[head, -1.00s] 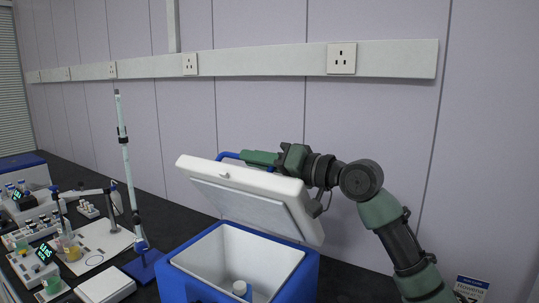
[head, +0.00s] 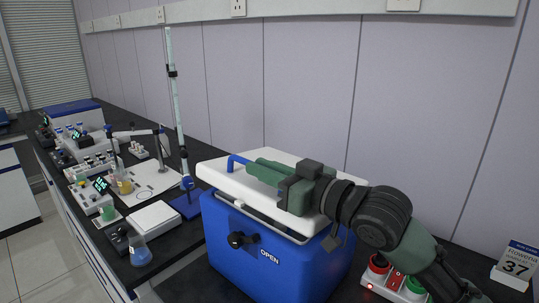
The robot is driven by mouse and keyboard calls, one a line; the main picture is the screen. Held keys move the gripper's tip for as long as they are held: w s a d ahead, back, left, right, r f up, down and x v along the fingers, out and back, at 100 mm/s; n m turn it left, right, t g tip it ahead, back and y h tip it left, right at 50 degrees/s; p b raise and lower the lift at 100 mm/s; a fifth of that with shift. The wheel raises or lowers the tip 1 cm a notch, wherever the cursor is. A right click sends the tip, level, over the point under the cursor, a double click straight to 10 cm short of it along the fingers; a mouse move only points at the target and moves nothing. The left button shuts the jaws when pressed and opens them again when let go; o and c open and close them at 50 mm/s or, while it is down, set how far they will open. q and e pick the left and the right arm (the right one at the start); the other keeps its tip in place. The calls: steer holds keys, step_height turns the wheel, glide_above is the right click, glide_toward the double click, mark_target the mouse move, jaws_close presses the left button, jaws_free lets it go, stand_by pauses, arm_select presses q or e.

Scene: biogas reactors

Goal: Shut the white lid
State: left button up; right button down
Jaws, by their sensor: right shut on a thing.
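The white lid (head: 216,173) lies low and close to level over the blue box (head: 225,226). A pale rim line shows under its front edge, and I cannot tell whether a narrow gap is left there. A blue handle (head: 236,161) stands on the lid's top. My right gripper (head: 266,172) lies across the lid's top, its green fingers shut on the blue handle, hiding part of both. A black knob (head: 239,240) and an "OPEN" label are on the box front. The box's inside is hidden. My left gripper is not in view.
A blue-based stand with a tall tube (head: 176,110) rises left of the box. A white plate (head: 155,217) and a flask of blue liquid (head: 140,252) are nearby. The wall is behind.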

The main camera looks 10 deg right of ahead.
steer(key=shift+s+a+f, duration=0.1)
steer(key=shift+s+f, duration=0.05)
steer(key=shift+f, duration=0.35)
steer(key=c, duration=1.5)
jaws_free()
steer(key=shift+o, duration=0.2)
step_height(320, 180, up, 20)
steer(key=shift+f, duration=0.1)
